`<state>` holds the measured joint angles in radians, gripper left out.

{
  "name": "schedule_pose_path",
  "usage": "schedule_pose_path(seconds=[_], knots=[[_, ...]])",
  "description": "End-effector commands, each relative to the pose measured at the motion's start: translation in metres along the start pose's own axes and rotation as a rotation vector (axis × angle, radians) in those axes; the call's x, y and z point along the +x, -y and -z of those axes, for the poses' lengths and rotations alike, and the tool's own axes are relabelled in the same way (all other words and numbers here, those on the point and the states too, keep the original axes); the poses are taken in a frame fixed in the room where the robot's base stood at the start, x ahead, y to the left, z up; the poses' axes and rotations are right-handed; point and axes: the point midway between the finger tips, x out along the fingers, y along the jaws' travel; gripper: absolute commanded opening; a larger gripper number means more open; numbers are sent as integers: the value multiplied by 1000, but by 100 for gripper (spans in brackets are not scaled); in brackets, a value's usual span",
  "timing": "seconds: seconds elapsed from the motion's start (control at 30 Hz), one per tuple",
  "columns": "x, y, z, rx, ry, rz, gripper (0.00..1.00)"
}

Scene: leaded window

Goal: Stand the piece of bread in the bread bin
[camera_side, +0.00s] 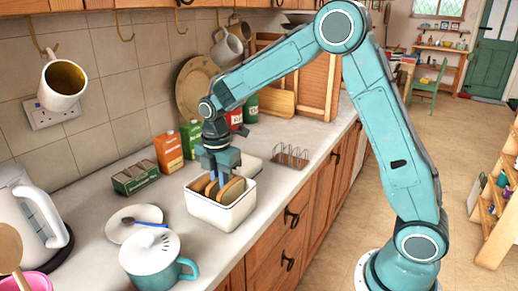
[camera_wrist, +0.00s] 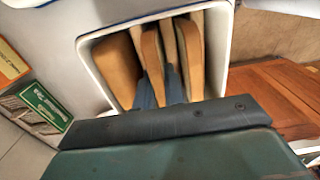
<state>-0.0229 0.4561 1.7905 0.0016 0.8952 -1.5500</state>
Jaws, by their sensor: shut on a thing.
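The bread bin (camera_side: 222,215) is a white open box on the worktop near its front edge. Several brown slices stand inside it, including one at the right (camera_side: 234,191). My gripper (camera_side: 217,184) points down into the bin, its blue fingers among the slices. In the wrist view the bin's white rim (camera_wrist: 96,84) surrounds the slices. My fingers (camera_wrist: 160,90) are shut on a piece of bread (camera_wrist: 151,55) that stands upright between the other slices. Its lower edge is hidden, so I cannot tell whether it touches the bin floor.
A toast rack (camera_side: 291,156) stands right of the bin. Cartons (camera_side: 168,152) and a green box (camera_side: 135,177) are behind and left. A saucer with a blue spoon (camera_side: 136,222), a lidded teal mug (camera_side: 152,258) and a kettle (camera_side: 25,215) are at left. A mug (camera_side: 62,83) hangs above.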

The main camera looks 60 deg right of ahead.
Motion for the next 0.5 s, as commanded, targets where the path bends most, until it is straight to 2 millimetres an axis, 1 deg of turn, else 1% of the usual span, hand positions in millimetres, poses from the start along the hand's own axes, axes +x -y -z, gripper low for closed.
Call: schedule_pose_path(seconds=[0.03,0.07,0.1,0.5], knots=[[1,0,0,0,0,1,0],[1,0,0,0,0,1,17],[1,0,0,0,0,0,20],[-2,0,0,0,0,-1,20]])
